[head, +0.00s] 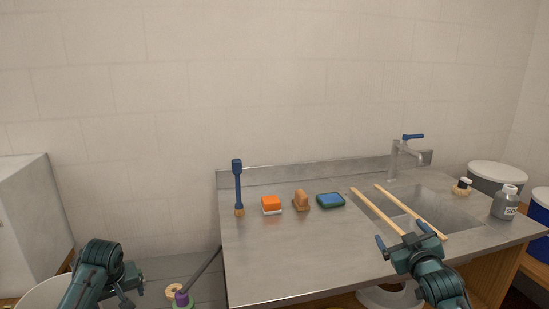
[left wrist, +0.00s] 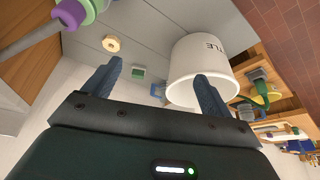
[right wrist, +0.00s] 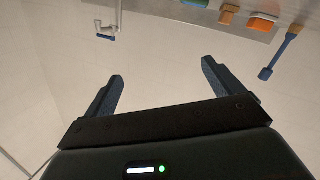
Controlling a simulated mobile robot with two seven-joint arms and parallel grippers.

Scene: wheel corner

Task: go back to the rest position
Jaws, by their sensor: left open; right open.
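My right gripper (head: 402,236) is in front of the sink at the counter's right part, in the head view. Its two blue fingers are apart, with nothing between them in the right wrist view (right wrist: 162,72). My left gripper (head: 128,288) is low at the left, left of the counter. In the left wrist view (left wrist: 157,80) its fingers are spread and hold nothing. A white bucket (left wrist: 190,58) shows behind one finger there.
The steel counter (head: 290,260) carries a blue brush (head: 238,185), an orange block (head: 271,203), a brown brush (head: 301,200) and a blue-green sponge (head: 330,200). Two wooden rails (head: 378,212) span the sink (head: 440,208) below the tap (head: 395,160). A grey bottle (head: 505,205) stands right.

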